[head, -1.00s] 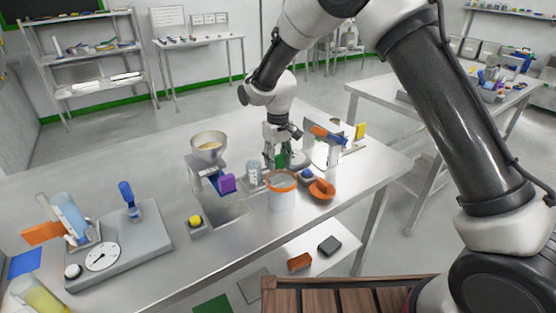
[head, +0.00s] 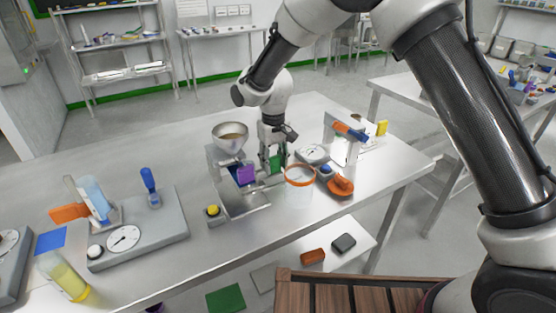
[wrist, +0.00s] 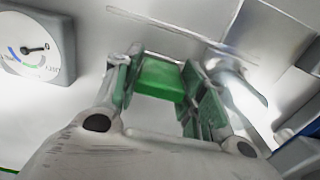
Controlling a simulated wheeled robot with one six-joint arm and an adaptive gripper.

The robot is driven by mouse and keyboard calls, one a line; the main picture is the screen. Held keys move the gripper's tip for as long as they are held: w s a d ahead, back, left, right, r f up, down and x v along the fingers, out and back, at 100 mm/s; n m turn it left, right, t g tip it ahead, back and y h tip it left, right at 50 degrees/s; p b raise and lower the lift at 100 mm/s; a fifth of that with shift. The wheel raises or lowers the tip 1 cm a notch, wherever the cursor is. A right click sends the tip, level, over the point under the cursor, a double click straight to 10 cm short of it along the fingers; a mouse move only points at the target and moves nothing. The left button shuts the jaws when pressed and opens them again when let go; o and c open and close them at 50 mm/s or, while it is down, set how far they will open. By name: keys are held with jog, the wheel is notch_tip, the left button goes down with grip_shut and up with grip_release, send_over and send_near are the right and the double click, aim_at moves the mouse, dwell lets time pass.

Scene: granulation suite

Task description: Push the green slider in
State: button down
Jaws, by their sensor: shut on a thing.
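The green slider (head: 279,160) stands beside the hopper device (head: 232,190), on its right side. My gripper (head: 272,166) reaches down from above and is shut on the slider. In the wrist view the green slider (wrist: 160,77) shows as a bright green block between the two fingers (wrist: 160,95). The hopper device carries a metal bowl (head: 230,138) and a purple block (head: 245,174). Where the slider meets the device is too small to tell in the head view.
A clear cup with an orange rim (head: 299,188) stands close in front of my gripper. A dial gauge (head: 313,153) lies behind it, also in the wrist view (wrist: 37,47). An orange scoop (head: 341,186) and a yellow button box (head: 213,213) are near. The table's back left is clear.

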jog(key=c, duration=0.9)
grip_release()
jog(key=shift+o, duration=0.2)
notch_tip(320, 180, up, 12)
